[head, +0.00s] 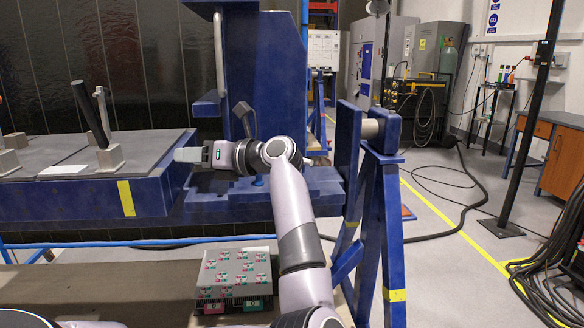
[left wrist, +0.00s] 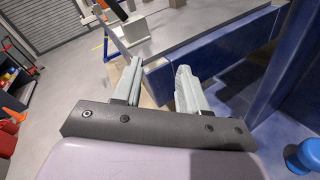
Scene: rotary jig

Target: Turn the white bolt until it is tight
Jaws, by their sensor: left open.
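I cannot make out a white bolt in either view. My left gripper (head: 186,155) is at the right end of the grey-topped blue jig table (head: 150,196). In the left wrist view its two pale fingers (left wrist: 158,85) stand apart with nothing between them, pointing toward the table's edge and corner. A blue round knob (head: 258,181) sits on the blue jig bracket below my left wrist; a blue knob also shows at the right edge of the left wrist view (left wrist: 306,156). My right gripper is not in view.
Clamps with upright handles (head: 104,125) and a white flat plate (head: 62,169) are on the table. A blue upright (head: 262,80) rises behind my wrist, and a blue pivot stand (head: 380,230) is to the right. A box with green and pink markings (head: 236,275) lies below.

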